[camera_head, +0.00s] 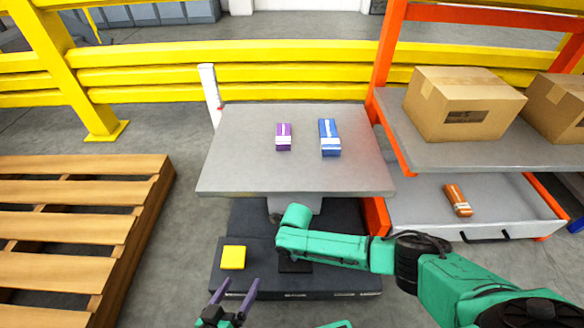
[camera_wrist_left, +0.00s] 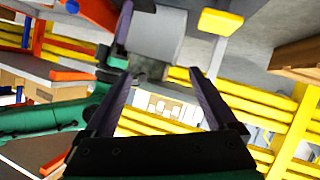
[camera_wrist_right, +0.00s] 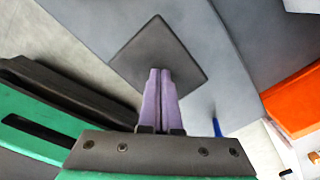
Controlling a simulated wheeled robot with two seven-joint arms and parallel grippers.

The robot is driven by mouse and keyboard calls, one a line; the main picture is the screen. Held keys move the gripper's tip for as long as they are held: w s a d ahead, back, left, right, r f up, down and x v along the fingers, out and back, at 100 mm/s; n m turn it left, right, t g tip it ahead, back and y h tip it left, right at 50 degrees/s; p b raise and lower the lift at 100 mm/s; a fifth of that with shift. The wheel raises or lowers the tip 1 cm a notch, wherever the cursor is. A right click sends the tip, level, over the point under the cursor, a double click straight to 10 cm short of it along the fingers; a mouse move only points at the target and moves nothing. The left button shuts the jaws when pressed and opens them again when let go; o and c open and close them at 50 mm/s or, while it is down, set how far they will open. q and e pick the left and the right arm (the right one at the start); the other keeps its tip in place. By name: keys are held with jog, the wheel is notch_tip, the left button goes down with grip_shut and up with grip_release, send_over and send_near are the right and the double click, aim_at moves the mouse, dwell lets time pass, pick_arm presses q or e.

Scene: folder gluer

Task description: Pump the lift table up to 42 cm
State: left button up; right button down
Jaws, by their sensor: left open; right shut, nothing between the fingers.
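The lift table has a grey platform (camera_head: 240,170) above a dark base (camera_head: 325,284). A yellow pedal (camera_head: 232,257) sits on the base's left part and a black pedal (camera_head: 295,267) right of it. A white post (camera_head: 209,88) with a small red mark stands at the platform's back left; no numbers are readable. My right gripper (camera_wrist_right: 160,72) is shut and empty, its tips over the dark square pedal (camera_wrist_right: 160,45); I cannot tell whether they touch. My left gripper (camera_head: 236,284) is open and empty, in front of the yellow pedal.
A purple box (camera_head: 284,137) and a blue box (camera_head: 329,137) lie on the platform. An orange-framed shelf with cartons (camera_head: 462,105) and an open drawer (camera_head: 415,205) stands right. A wooden pallet (camera_head: 70,220) lies left. A yellow barrier (camera_head: 280,54) runs behind.

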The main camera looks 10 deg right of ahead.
notch_tip(320, 180, down, 2)
jog(key=shift+f+b, duration=0.2)
jog(key=shift+b, duration=0.55)
notch_tip(320, 180, up, 7)
jog(key=p, duration=0.7)
notch_tip(320, 180, up, 2)
jog(key=shift+r+p, duration=0.1)
jog(key=shift+p, duration=0.8)
pick_arm(q)
jog(key=a+r+m+g+y, duration=0.1)
jog(key=a+r+g+y, duration=0.2)
jog(key=a+r+g, duration=0.2)
jog(key=shift+s+a+r+g, duration=0.3)
jog(key=shift+s+a+r, duration=0.15)
jog(key=shift+a, duration=0.4)
